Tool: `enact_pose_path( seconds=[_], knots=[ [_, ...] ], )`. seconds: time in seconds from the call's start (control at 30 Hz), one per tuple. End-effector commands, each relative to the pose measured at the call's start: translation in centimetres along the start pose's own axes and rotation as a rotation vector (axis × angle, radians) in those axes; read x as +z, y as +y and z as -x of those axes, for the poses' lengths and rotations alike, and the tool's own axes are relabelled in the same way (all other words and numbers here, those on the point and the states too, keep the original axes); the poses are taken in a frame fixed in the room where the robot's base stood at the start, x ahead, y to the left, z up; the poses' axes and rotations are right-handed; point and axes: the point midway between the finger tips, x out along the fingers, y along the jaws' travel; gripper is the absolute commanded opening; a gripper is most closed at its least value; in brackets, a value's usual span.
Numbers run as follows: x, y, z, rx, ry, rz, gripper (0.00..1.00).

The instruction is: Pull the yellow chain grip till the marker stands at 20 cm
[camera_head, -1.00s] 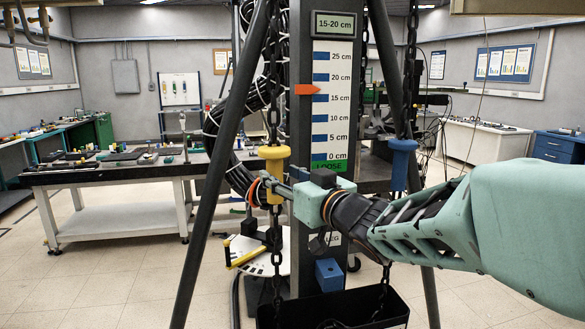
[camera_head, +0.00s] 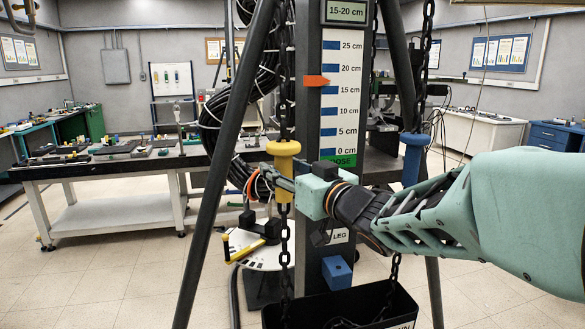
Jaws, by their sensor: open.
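The yellow chain grip (camera_head: 283,157) hangs on a dark chain, left of the post. My gripper (camera_head: 268,182) is at the grip's lower stem, its fingers open beside or around it; whether they touch it I cannot tell. A green display (camera_head: 347,11) on top reads "15-20 cm".
A blue chain grip (camera_head: 414,157) hangs on another chain at the right, close above my arm. Dark tripod legs (camera_head: 222,165) flank the post. A black bin (camera_head: 375,302) stands below. A workbench (camera_head: 110,166) is behind at left.

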Motion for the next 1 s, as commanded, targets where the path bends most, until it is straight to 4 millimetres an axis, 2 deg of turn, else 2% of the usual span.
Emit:
enact_pose_path(
  seconds=[0.17, 0.53, 0.83, 1.0],
  knots=[
    [0.0, 0.0, 0.0, 0.000, 0.000, 0.000, 0.41],
    [0.0, 0.0, 0.0, 0.000, 0.000, 0.000, 0.01],
    [0.2, 0.0, 0.0, 0.000, 0.000, 0.000, 0.00],
    [1.6, 0.0, 0.0, 0.000, -0.002, 0.000, 0.00]
  ],
)
